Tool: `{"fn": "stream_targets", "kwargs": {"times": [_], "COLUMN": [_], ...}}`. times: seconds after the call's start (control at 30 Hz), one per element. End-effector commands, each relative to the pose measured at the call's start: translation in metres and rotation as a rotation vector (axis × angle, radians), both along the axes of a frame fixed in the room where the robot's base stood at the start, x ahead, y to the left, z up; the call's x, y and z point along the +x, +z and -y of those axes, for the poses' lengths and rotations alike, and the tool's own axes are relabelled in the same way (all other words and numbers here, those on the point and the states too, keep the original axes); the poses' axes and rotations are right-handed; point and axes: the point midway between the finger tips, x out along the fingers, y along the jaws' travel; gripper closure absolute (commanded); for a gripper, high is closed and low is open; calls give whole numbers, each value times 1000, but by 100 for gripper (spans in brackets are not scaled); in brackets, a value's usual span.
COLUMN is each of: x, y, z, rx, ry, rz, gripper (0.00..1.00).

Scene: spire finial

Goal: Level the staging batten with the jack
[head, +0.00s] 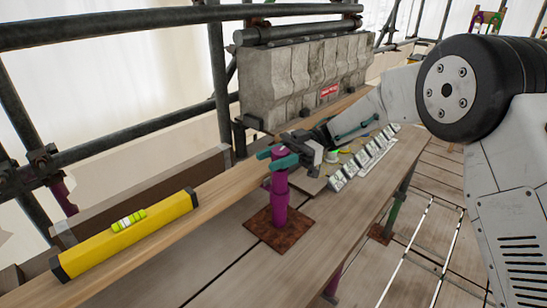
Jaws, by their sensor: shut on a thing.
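The wooden staging batten (225,190) runs from the lower left toward the block at the back. A yellow spirit level (125,232) with a green vial lies along its near left part; the bubble is too small to read. The purple jack (280,200) stands upright on a rusty square plate (282,228) beside the batten's edge, with teal parts at its top. My gripper (283,158) is at the jack's top, shut on it; the exact contact at the fingers is partly hidden.
A concrete block (300,82) with a red label stands behind the batten. Dark scaffold tubes (220,85) cross the left and top. A row of small pale pieces (365,158) lies on the boards right of my gripper. The planks in front of the jack are clear.

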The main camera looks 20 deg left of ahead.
Motion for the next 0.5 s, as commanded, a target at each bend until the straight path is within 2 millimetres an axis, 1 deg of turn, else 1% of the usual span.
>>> {"fn": "stream_targets", "kwargs": {"times": [0.2, 0.5], "x": [-1, -1], "y": [1, 2], "z": [0, 1], "rx": [4, 4], "ry": [82, 117], "rz": [1, 1], "gripper": [85, 85]}}
